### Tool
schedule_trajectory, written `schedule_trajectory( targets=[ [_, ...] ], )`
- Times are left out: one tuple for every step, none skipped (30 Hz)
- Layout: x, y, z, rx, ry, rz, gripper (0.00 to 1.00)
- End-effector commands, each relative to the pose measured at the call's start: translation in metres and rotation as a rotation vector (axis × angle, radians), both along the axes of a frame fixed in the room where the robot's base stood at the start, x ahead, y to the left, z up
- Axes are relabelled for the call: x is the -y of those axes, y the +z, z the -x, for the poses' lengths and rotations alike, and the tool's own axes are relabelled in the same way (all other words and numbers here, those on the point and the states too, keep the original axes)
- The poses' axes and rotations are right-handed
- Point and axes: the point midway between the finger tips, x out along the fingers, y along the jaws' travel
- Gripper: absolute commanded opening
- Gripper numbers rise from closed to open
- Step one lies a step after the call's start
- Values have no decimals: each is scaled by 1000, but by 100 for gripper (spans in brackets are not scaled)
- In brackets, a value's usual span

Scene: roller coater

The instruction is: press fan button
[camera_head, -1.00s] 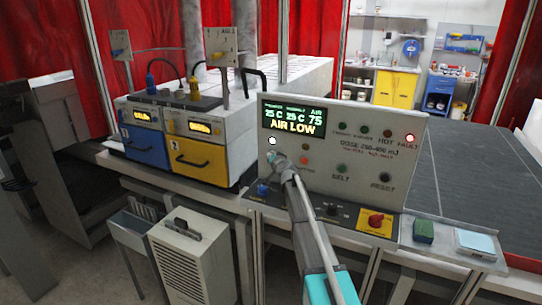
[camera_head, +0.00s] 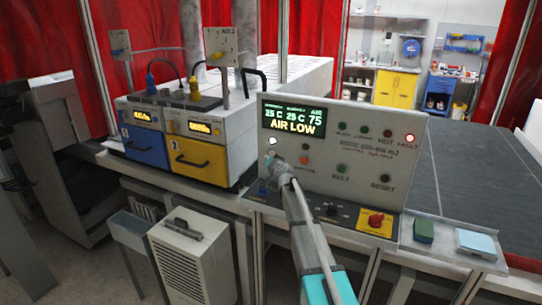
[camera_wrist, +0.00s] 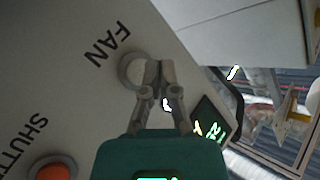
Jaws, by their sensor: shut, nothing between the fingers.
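The grey control panel (camera_head: 335,180) faces me, with a lit display (camera_head: 293,118) reading "AIR LOW". My gripper (camera_head: 278,163) is shut and empty at the panel's left side, below a white lit lamp (camera_head: 271,141). In the wrist view, a round pale button (camera_wrist: 133,70) sits beside the label "FAN". The closed fingertips (camera_wrist: 158,68) overlap its right edge in that view. I cannot tell whether they touch it. In the head view the fan button is largely hidden by my gripper.
An orange button (camera_wrist: 53,170) sits by the "SHUTT..." label in the wrist view. A red knob on a yellow plate (camera_head: 376,220) is lower right on the panel. Blue and yellow units (camera_head: 195,155) stand at left.

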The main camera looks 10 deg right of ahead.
Motion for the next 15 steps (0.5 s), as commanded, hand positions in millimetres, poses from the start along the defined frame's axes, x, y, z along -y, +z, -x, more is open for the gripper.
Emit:
schedule_trajectory(
  targets=[
    [-3, 0, 5, 0, 0, 1, 0],
    [-4, 0, 7, -1, 1, 1, 0],
    [-6, 0, 9, 0, 1, 0, 0],
    [-7, 0, 10, 0, 1, 0, 0],
    [-8, 0, 12, 1, 1, 0, 0],
    [-10, 0, 14, 1, 1, 0, 0],
    [-11, 0, 16, 1, 1, 0, 0],
    [-12, 0, 18, 0, 0, 0, 0],
    [-14, 0, 20, 0, 0, 0, 0],
    [-15, 0, 22, 0, 0, 1, 0],
    [-16, 0, 23, 0, 0, 0, 0],
    [-17, 0, 25, 1, -1, 0, 0],
    [-18, 0, 27, 1, -1, 0, 0],
    [-19, 0, 28, 1, -1, 0, 0],
    [-20, 0, 29, 1, -1, 0, 0]
  ],
)
